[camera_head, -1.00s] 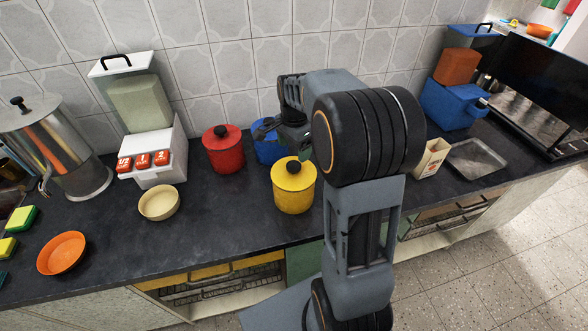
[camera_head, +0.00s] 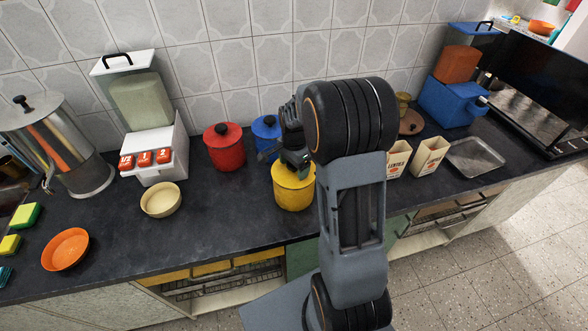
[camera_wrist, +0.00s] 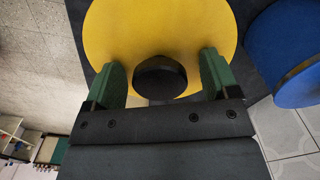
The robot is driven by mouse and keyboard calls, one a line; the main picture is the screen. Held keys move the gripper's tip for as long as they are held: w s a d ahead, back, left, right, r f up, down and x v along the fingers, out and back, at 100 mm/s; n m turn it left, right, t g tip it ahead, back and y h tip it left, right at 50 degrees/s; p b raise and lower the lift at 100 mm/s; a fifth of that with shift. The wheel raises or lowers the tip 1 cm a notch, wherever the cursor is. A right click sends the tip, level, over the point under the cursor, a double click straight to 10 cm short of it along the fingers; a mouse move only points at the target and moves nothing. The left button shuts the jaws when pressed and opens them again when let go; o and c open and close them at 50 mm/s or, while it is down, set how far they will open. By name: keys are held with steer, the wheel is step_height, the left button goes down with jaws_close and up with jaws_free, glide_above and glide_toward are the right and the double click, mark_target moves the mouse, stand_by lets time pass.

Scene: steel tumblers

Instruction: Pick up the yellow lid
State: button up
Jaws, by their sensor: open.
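The yellow lid (camera_wrist: 160,28) with its round black knob (camera_wrist: 160,77) fills the upper middle of the wrist view. My gripper (camera_wrist: 162,75) is open, with one green finger on each side of the knob and a gap to it on both sides. Whether the fingers touch the lid I cannot tell. In the head view the lid sits on the yellow pot (camera_head: 294,190), and my gripper (camera_head: 294,165) is right over it, hiding most of the lid and the knob.
A blue lidded pot (camera_head: 268,128) stands close behind, and its blue lid (camera_wrist: 285,50) shows at right in the wrist view. A red pot (camera_head: 224,148) stands to the left. Two cartons (camera_head: 429,156) stand to the right. The counter in front of the yellow pot is clear.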

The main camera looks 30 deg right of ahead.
steer(key=c, duration=1)
steer(key=shift+c, duration=0.2)
